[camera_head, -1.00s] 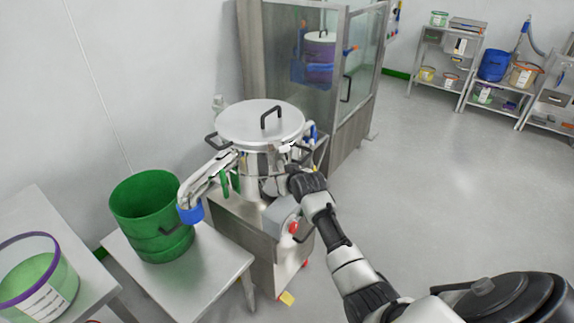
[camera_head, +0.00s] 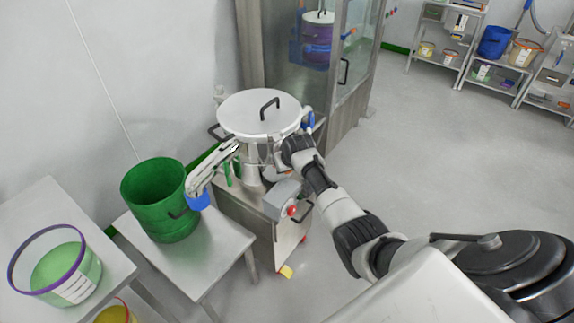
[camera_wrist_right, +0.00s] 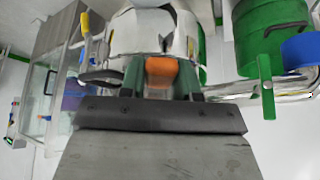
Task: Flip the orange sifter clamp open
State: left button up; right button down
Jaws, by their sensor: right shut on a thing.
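The sifter (camera_head: 262,116) is a steel drum with a flat round lid and a dark handle, standing on a steel cart. In the right wrist view, the orange clamp (camera_wrist_right: 161,70) sits against the shiny drum wall, between the two green fingers of my right gripper (camera_wrist_right: 160,82). That gripper is shut on the clamp. In the head view my right arm reaches in from the right to the drum's near side, and its hand hides the clamp. I cannot tell the clamp's angle clearly. My left gripper is not in view.
A discharge spout with a blue end (camera_head: 199,199) slopes left from the sifter, over a green bucket (camera_head: 160,205) on a steel table. A purple-rimmed tub (camera_head: 82,285) stands at lower left. A glass-doored cabinet (camera_head: 330,70) is behind. Floor at right is clear.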

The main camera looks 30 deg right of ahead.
jog(key=shift+w+d+r, duration=0.15)
jog(key=shift+w+r, duration=0.15)
jog(key=shift+r, duration=0.25)
jog(key=shift+w+d+r, duration=0.15)
jog(key=shift+w+r, duration=0.15)
jog(key=shift+r, duration=0.2)
jog(key=c, duration=1.1)
grip_release()
jog(key=shift+o, duration=1.3)
jog(key=shift+w+f, duration=0.2)
jog(key=shift+o, duration=0.2)
jog(key=shift+w+a+f, duration=0.1)
jog(key=shift+w+f, duration=0.05)
jog(key=shift+f, duration=0.2)
jog(key=shift+s+a+r, duration=0.1)
jog(key=shift+s+r, duration=0.2)
jog(key=shift+s, duration=0.1)
jog(key=v, duration=1)
